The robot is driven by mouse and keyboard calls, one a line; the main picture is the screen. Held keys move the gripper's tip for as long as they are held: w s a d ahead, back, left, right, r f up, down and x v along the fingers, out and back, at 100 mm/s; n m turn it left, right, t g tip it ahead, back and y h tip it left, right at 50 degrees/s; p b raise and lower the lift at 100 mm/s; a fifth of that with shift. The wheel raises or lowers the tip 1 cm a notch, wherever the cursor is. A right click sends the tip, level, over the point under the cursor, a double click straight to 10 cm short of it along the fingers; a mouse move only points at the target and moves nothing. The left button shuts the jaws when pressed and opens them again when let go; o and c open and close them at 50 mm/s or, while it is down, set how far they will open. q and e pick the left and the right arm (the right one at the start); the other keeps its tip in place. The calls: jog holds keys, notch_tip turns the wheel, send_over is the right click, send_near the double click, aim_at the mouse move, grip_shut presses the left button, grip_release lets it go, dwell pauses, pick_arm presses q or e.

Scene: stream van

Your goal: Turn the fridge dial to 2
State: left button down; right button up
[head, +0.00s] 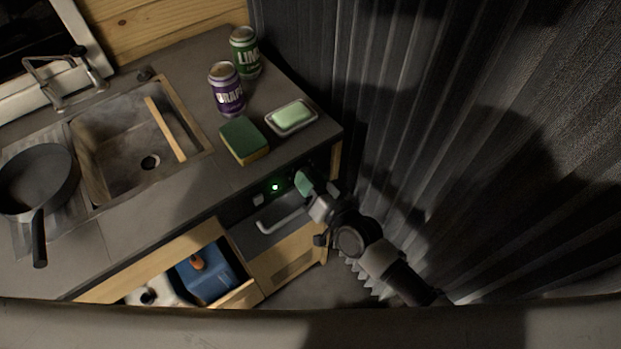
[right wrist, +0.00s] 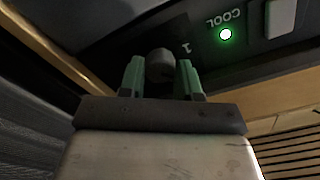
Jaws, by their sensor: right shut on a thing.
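The fridge dial (right wrist: 160,64) is a dark grey round knob on the black control panel under the counter. In the right wrist view it sits between the two green fingers of my right gripper (head: 303,184), which are shut on it. A white "1" shows on the panel just right of the dial. Its pointer mark and the "2" cannot be made out. In the head view the gripper hides the dial. The fridge front (head: 262,240) with its pale handle is below the panel. My left gripper is not in view.
A lit green lamp (right wrist: 226,34) marked COOL and a pale switch (right wrist: 283,17) are on the panel. Above, the counter holds a sponge (head: 244,140), a soap dish (head: 292,117) and two cans. An open drawer (head: 240,295) is at lower left; a dark curtain (head: 430,120) hangs at right.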

jog(key=o, duration=0.9)
jog(key=shift+o, duration=0.2)
jog(key=v, duration=1.1)
jog(key=shift+b, duration=0.45)
